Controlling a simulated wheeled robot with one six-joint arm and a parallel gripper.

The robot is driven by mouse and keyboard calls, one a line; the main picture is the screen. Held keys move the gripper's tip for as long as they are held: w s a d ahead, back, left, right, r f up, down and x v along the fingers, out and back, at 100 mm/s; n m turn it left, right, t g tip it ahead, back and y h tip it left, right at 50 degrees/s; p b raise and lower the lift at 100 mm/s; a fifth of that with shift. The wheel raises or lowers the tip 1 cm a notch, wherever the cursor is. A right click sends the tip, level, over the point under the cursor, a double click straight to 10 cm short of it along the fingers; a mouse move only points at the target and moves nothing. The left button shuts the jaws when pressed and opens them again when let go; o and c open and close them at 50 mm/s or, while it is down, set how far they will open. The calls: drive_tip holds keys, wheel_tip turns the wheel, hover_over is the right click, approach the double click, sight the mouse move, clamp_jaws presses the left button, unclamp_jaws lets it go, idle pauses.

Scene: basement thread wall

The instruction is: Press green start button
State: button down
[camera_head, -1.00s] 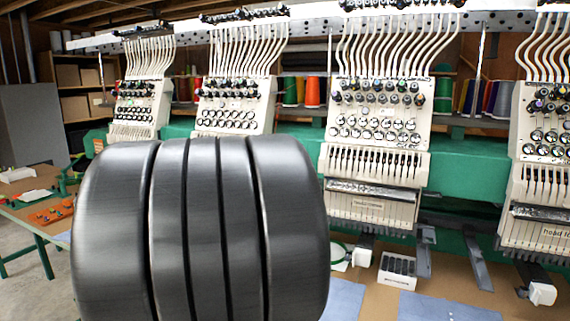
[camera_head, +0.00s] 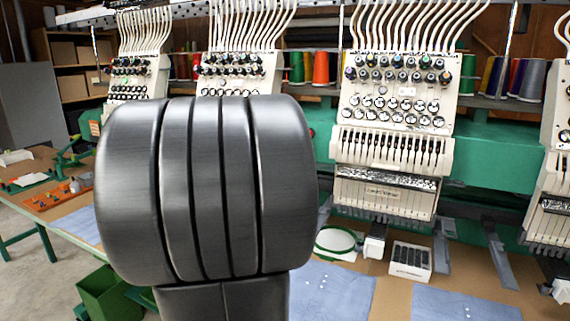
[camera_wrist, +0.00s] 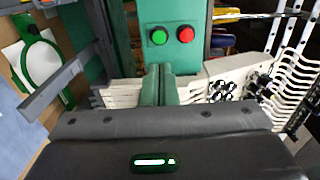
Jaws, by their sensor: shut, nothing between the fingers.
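The green start button (camera_wrist: 159,37) is a round green button on a green panel (camera_wrist: 172,62) at the top middle of the wrist view. A round red button (camera_wrist: 186,35) sits just to its right. My gripper (camera_wrist: 159,68) shows in the wrist view as two green fingers pressed together, with nothing between them. Its tips appear just below the green button in the picture; I cannot tell the gap in depth, and no contact is visible. In the head view my dark arm blocks the middle left, and neither the gripper nor the green button can be made out.
Embroidery heads (camera_head: 393,130) with thread tubes stand along a green beam (camera_head: 490,160). A white box (camera_head: 409,262) and a green hoop (camera_head: 338,243) lie on the table below. A green bin (camera_head: 108,295) is at lower left. Thread cones (camera_head: 321,68) stand behind.

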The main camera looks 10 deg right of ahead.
drive_tip(key=p+x, duration=0.1)
drive_tip(key=x, duration=1.1)
